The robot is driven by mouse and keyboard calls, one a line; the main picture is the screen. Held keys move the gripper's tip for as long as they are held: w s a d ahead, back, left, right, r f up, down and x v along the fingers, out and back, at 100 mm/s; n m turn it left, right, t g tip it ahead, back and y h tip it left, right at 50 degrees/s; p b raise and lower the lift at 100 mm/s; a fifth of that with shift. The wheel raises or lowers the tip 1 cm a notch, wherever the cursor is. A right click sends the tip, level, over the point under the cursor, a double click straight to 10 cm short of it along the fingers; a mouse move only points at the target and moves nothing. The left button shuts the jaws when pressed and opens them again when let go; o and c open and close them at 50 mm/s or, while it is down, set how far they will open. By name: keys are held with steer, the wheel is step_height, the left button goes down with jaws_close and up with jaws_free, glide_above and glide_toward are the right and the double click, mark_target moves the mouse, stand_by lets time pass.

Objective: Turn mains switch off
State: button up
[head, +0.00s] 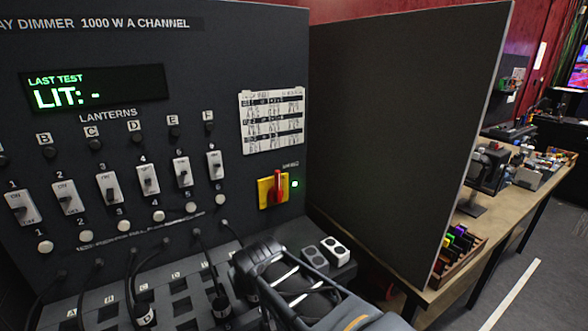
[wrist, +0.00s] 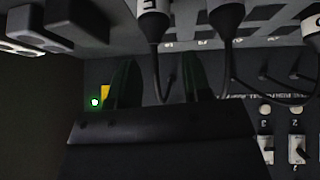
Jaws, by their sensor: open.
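The mains switch (head: 265,193) is a yellow plate with a red handle at the lower right of the dimmer panel. Its red handle (head: 278,187) stands upright. A green lamp (head: 295,184) glows just right of it. In the wrist view, which looks upside down, a strip of the yellow plate (wrist: 105,92) and the lit green lamp (wrist: 95,102) show at the left, partly behind a finger. My gripper (head: 246,264) is below and in front of the switch, apart from it. Its two dark fingers (wrist: 160,72) are spread with nothing held between them.
Plugs and black cables (head: 140,290) hang close beside my gripper over the socket board. White rocker switches (head: 180,172) and round buttons line the panel. A grey socket box (head: 328,252) sits right of my gripper. A tall dark partition (head: 400,130) stands right of the panel.

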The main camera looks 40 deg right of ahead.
steer(key=w+d+r+m+t+h, duration=0.1)
steer(key=w+d+r+t+h, duration=0.2)
steer(key=d, duration=0.4)
steer(key=w+d+r+m+t+h, duration=0.1)
steer(key=w+d+r+t, duration=0.1)
steer(key=w+d+r, duration=0.3)
steer(key=n+t+y+p, duration=0.1)
steer(key=n+t+y, duration=0.15)
steer(key=t, duration=0.35)
glide_toward(279, 174)
steer(key=shift+m+y, duration=0.25)
steer(key=shift+y, duration=0.1)
steer(key=w, duration=0.3)
steer(key=w+d+p, duration=0.1)
steer(key=w, duration=0.3)
steer(key=w+d+p, duration=0.1)
steer(key=w, duration=0.2)
steer(key=shift+w, duration=0.4)
steer(key=shift+c, duration=0.4)
jaws_close()
